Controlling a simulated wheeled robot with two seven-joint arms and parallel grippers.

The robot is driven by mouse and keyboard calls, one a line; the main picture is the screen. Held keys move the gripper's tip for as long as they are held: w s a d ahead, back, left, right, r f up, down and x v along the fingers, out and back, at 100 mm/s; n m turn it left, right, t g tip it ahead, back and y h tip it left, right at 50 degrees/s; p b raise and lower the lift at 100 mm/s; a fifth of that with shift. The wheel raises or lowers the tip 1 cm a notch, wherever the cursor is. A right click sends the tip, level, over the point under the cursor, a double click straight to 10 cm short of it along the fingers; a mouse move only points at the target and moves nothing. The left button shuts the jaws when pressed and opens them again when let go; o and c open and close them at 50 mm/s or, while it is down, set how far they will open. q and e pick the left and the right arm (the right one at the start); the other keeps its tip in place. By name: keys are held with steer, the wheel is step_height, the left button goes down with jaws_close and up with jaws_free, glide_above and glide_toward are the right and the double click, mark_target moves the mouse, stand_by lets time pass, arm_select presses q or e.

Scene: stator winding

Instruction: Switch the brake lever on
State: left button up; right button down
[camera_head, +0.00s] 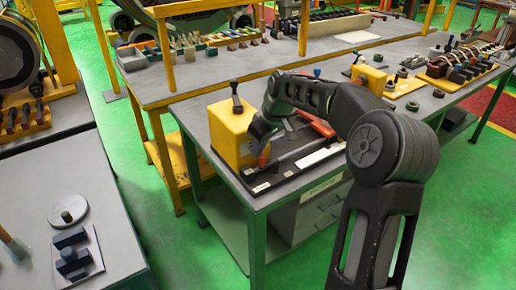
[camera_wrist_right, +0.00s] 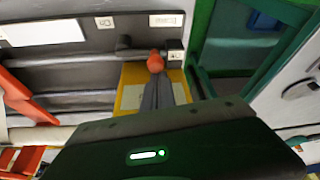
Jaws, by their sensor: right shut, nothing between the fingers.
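A yellow box (camera_head: 228,132) stands at the near left corner of the grey workbench, with an upright black handle (camera_head: 236,97) on top. A red-orange lever knob (camera_head: 265,154) shows at its right side, just below my right gripper (camera_head: 262,140). In the wrist view the orange knob (camera_wrist_right: 155,62) lies right at the tips of my right gripper (camera_wrist_right: 158,82), in front of the yellow box (camera_wrist_right: 181,88). The fingers are together with nothing between them. I cannot tell whether they touch the knob. The lever's lower part is mostly hidden. My left gripper is not in view.
A dark tray with a red-orange part (camera_head: 318,125) lies right of the box under my right arm. Another yellow block (camera_head: 370,77) and coil parts (camera_head: 460,68) stand farther back. A second bench (camera_head: 80,190) is at left, with green floor (camera_head: 180,240) between.

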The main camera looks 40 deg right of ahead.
steer(key=shift+s+n, duration=0.2)
steer(key=shift+n, duration=0.1)
steer(key=shift+s+n+y, duration=0.4)
steer(key=shift+s+n, duration=0.1)
steer(key=shift+n, duration=0.5)
steer(key=shift+s+n+g+y+b, duration=0.4)
steer(key=shift+s+n, duration=0.3)
steer(key=shift+n, duration=0.5)
steer(key=shift+s+d+b, duration=0.5)
steer(key=shift+s+b, duration=0.05)
steer(key=shift+s, duration=0.25)
steer(key=shift+s+d+b, duration=0.5)
steer(key=shift+s+b, duration=0.05)
steer(key=shift+s, duration=0.25)
steer(key=shift+d, duration=0.2)
